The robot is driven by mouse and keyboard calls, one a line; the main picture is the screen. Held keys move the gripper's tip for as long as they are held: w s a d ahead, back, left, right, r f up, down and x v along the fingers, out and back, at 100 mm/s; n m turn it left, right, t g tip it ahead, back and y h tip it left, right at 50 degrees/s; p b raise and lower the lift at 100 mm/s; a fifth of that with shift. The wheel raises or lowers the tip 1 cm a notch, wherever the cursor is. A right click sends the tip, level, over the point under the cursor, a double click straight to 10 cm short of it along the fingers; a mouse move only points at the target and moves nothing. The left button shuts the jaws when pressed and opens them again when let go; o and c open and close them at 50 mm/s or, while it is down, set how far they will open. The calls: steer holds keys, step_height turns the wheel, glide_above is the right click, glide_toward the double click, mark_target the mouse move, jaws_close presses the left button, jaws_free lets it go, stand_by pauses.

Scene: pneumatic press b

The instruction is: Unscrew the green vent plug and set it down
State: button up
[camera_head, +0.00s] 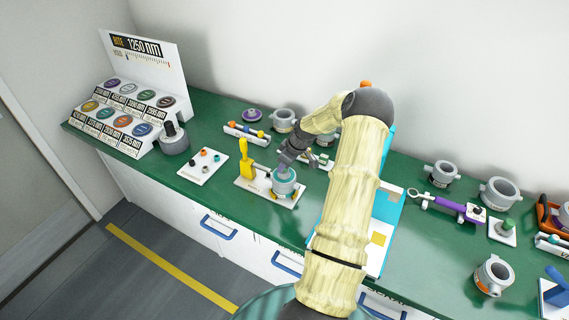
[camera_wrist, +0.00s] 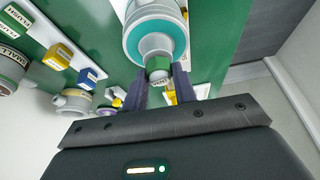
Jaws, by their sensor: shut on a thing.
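The vent plug (camera_wrist: 158,66), with a green top and a grey lower part, shows in the wrist view between the two fingers of my gripper (camera_wrist: 162,78). The fingers are shut on it. It is at the near side of a grey cylinder (camera_wrist: 135,28) with a teal ring; I cannot tell whether the plug is still threaded in. In the head view my gripper (camera_head: 283,165) reaches down to the same cylinder (camera_head: 285,187), which stands on a white base plate (camera_head: 252,190). The plug is not clear in the head view.
A yellow upright lever (camera_head: 246,160) stands left of the cylinder. A white plate (camera_head: 196,178) with several small coloured plugs lies further left. A grey holder (camera_head: 174,140) and a display rack (camera_head: 122,118) are beyond it. Clear green bench (camera_head: 225,200) shows between the plates.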

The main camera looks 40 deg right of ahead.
steer(key=shift+n+y+p, duration=0.3)
steer(key=shift+n, duration=0.6)
steer(key=shift+n+g+y, duration=0.3)
steer(key=shift+n, duration=0.6)
steer(key=o, duration=0.5)
steer(key=shift+o, duration=0.2)
steer(key=shift+m, duration=0.9)
